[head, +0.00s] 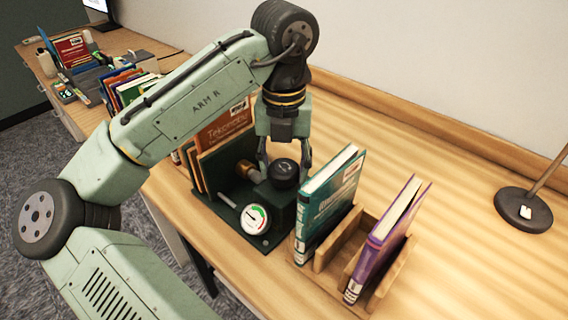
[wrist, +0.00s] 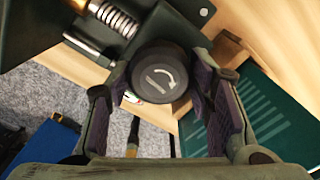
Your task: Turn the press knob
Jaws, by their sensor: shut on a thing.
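The press knob (head: 284,173) is a round black knob on the dark green book press (head: 232,224). In the wrist view the knob (wrist: 160,72) shows a white curved arrow and a bar mark on its top. My gripper (head: 285,174) reaches down from above, with one finger on each side of the knob. A white dial gauge (head: 255,219) with a green arc sits on the front of the press. A brass screw with a spring (wrist: 112,18) lies beside the knob.
A teal book (head: 328,200) and a purple book (head: 384,240) stand in a wooden rack (head: 346,250) close right of the press. An orange book (head: 224,128) stands behind it. A lamp base (head: 524,210) is at the far right. The table between is clear.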

